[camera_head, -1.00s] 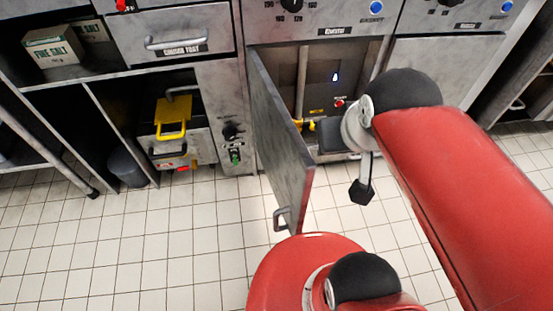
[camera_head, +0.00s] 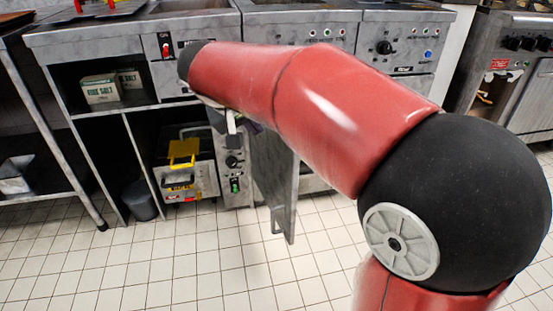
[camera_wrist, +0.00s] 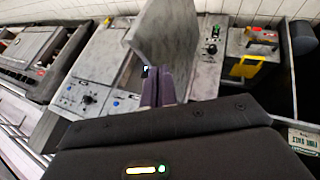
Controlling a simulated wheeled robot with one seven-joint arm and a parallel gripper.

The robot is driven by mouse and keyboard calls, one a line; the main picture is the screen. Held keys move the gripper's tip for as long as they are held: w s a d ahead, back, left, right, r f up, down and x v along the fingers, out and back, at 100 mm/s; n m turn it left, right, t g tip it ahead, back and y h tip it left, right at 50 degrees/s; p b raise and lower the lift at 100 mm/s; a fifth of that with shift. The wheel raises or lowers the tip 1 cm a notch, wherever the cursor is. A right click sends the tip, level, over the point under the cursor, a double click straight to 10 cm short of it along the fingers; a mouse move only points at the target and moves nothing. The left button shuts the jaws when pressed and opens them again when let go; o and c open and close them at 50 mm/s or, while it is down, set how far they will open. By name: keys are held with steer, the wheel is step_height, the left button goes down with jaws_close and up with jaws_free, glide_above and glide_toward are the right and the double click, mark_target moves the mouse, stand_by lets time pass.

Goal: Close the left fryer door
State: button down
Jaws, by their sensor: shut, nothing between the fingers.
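The fryer door (camera_head: 272,178) is a grey metal panel standing open, swung out from the cabinet front, with a handle (camera_head: 275,222) low on its free edge. In the wrist view the door (camera_wrist: 168,42) shows as a large tilted panel just beyond my fingers. My gripper (camera_head: 238,122) is mostly hidden behind my red arm in the head view, near the door's top. In the wrist view my gripper (camera_wrist: 159,76) has its fingers together and empty, with tips close to the door; I cannot tell whether they touch it. The cabinet opening is largely hidden by my arm.
Left of the door, a yellow-handled unit (camera_head: 183,155) sits in a cubby, beside a dark bin (camera_head: 140,200). Boxes of salt (camera_head: 100,90) stand on a shelf. Another fryer front (camera_head: 400,50) stands at the right. The tiled floor (camera_head: 190,265) before the door is clear.

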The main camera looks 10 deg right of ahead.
steer(key=w+d+f, duration=0.5)
steer(key=d+f, duration=0.2)
steer(key=f, duration=0.1)
steer(key=shift+w+d, duration=0.2)
stand_by(0.4)
